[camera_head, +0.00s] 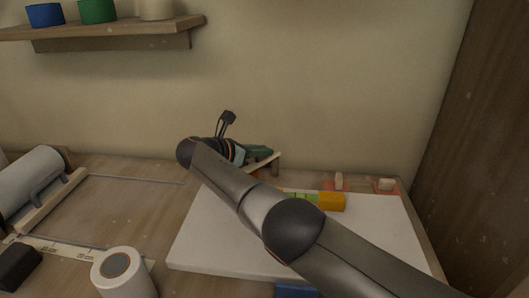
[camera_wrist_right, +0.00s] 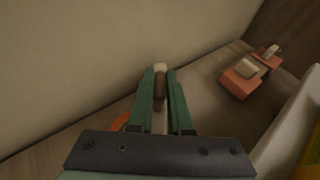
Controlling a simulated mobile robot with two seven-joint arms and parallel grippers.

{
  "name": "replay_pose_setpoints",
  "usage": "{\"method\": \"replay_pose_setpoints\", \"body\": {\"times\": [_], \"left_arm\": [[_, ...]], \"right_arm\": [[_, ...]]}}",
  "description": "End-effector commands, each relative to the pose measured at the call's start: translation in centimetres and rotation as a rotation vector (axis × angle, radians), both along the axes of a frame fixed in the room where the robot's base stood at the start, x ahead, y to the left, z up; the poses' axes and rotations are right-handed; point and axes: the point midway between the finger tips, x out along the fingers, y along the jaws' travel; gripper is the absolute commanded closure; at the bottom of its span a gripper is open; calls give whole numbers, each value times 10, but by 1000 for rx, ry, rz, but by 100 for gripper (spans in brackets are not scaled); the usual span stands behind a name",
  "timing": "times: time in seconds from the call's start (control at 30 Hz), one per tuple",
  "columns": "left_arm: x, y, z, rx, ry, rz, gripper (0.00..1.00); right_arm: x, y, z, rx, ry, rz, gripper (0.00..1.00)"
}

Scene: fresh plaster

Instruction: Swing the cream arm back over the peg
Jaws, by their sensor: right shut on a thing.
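My right gripper (camera_head: 262,151) has green fingers and is near the back wall, beyond the white board. In the right wrist view the gripper (camera_wrist_right: 161,92) is shut on the cream arm (camera_wrist_right: 160,119), which runs between the fingers. A brown piece with a pale end shows at the fingertips; I cannot tell whether it is part of the arm. The cream arm also shows in the head view (camera_head: 264,161) as a thin slanted bar beside a short brown post. Two orange-red bases with pale blocks (camera_head: 339,181) (camera_head: 386,184) stand to the right. I cannot make out which piece is the peg.
The white board (camera_head: 205,235) bears a yellow, orange and green bar (camera_head: 330,201). A white roll (camera_head: 122,272), a dark block (camera_head: 17,264) and a grey roller (camera_head: 30,180) are at the left. A shelf (camera_head: 110,28) holds coloured pots. The table's back left is clear.

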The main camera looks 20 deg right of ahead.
Motion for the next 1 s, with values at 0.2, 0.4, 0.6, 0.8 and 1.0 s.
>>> {"method": "replay_pose_setpoints", "body": {"times": [0.2, 0.4, 0.6, 0.8, 1.0], "left_arm": [[3, -1, 2, -1, -8, -3, 0], [4, -1, 3, -1, -9, -3, 0], [3, -1, 1, 0, -7, -4, 0], [3, -1, 0, 1, -4, -4, 0], [2, -1, 0, 1, -4, -3, 0]], "right_arm": [[-1, 1, -1, 2, 1, -5, 100], [-1, 1, -1, 2, 0, -6, 100], [-1, 1, -1, 3, 1, -5, 73], [-1, 1, -1, 2, 1, -5, 52], [-1, 1, 0, 1, 1, -4, 52]]}}
